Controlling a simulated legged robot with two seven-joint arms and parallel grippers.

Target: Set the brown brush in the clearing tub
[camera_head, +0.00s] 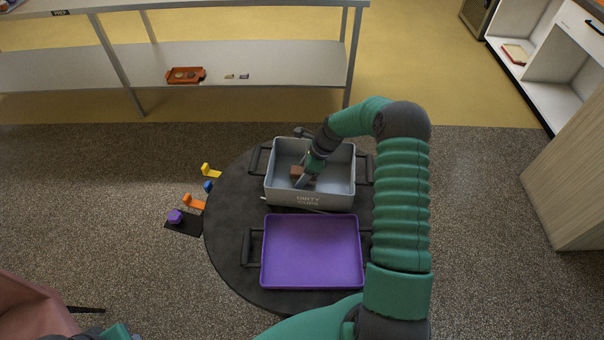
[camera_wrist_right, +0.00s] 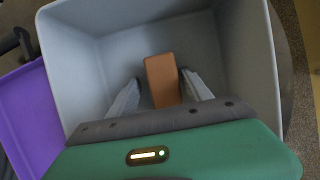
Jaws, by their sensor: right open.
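The clearing tub (camera_head: 341,197) is a grey open tub lettered "DIRTY CUPS" on the round dark table. It fills much of the right wrist view (camera_wrist_right: 85,75). The brown brush shows as a brown block inside the tub in the right wrist view (camera_wrist_right: 162,72) and, partly hidden, in the head view (camera_head: 297,171). My right gripper (camera_head: 301,180) reaches down into the tub. In the right wrist view its fingers (camera_wrist_right: 160,88) are spread, one on each side of the brush, with gaps visible. My left gripper is not in view.
A purple tray (camera_head: 312,250) lies in front of the tub on the dark table (camera_head: 225,220). Yellow, blue, orange and purple small items stand off the table's left edge. A shelf unit (camera_head: 290,65) stands behind, with an orange tray (camera_head: 186,75).

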